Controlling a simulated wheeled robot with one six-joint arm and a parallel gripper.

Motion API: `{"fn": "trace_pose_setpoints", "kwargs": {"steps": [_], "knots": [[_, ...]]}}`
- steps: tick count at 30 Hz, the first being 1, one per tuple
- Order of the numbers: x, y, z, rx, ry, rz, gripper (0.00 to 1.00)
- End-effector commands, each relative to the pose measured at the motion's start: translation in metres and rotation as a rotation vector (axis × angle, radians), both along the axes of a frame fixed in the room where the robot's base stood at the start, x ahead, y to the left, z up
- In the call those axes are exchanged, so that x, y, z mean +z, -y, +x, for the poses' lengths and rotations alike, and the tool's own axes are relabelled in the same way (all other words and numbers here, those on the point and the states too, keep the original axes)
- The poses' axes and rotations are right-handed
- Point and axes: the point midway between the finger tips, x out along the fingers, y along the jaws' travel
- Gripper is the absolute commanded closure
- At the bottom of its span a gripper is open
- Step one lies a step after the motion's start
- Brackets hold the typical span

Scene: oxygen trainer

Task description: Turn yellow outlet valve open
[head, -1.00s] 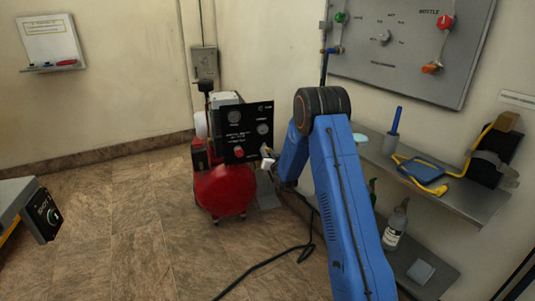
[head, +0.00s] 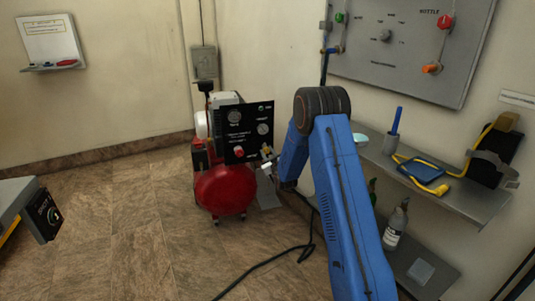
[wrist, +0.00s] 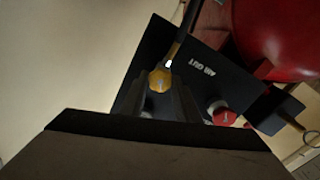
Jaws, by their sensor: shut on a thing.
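The yellow outlet valve (wrist: 159,79) is a small brass-yellow fitting below the "AIR OUT" label on a black panel, with a dark hose running up from it in the wrist view. My gripper (wrist: 166,92) is shut on it, and the dark fingers hide its lower part. In the head view my gripper (head: 267,165) is at the right edge of the compressor's black panel (head: 248,130). A small yellow piece shows just above it there. The valve's exact angle is hard to tell.
A red-and-white knob (wrist: 222,113) is close to the right of my fingers. The red compressor tank (head: 225,192) stands on the floor. A shelf (head: 455,200) with a bottle below is on the right wall. A black cable lies on the floor.

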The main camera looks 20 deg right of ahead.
Motion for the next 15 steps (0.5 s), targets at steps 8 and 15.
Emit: {"fn": "trace_pose_setpoints", "kwargs": {"steps": [8,15], "knots": [[-0.0007,-0.0007,-0.0002,0.000,0.000,-0.260,0.94],[-0.0012,-0.0013,-0.0003,0.000,-0.001,-0.488,0.94]]}}
